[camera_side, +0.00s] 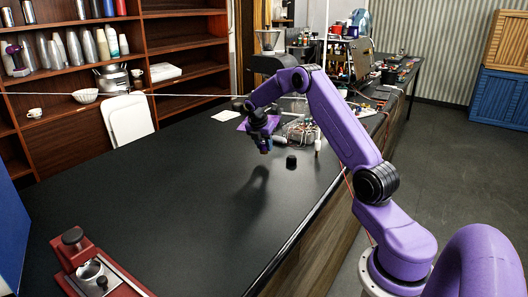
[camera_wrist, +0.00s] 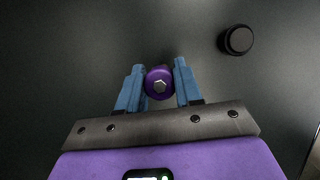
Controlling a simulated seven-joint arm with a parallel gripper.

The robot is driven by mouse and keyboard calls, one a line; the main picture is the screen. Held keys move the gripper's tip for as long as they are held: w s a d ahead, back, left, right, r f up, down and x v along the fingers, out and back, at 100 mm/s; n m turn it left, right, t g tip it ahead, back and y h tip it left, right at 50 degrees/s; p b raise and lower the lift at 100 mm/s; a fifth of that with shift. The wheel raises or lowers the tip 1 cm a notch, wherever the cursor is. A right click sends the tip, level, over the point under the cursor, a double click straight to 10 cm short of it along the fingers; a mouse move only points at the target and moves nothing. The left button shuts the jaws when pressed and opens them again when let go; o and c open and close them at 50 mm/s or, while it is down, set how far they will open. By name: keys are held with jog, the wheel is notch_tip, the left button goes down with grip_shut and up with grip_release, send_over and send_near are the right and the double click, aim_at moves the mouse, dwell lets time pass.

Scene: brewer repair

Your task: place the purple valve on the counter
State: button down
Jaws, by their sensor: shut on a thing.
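My gripper (camera_wrist: 159,85) is shut on the purple valve (camera_wrist: 160,84), which shows as a round purple piece with a silver hex centre between the two blue fingers in the wrist view. In the side view my gripper (camera_side: 265,148) hangs over the black counter (camera_side: 180,215), and the valve is too small there to make out clearly. A shadow lies on the counter below and left of the gripper, so the valve appears to be held above the surface.
A black round knob-like piece (camera_side: 291,162) stands on the counter right of my gripper; it also shows in the wrist view (camera_wrist: 236,40). Behind are a brewer assembly (camera_side: 300,130) and a small white-topped cylinder (camera_side: 318,146). A red device (camera_side: 90,270) stands front left. The counter's middle is clear.

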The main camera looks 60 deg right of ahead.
aim_at(264, 151)
jog(key=shift+f, duration=1.55)
jog(key=shift+f, duration=0.1)
jog(key=c, duration=0.8)
grip_release()
jog(key=shift+o, duration=0.2)
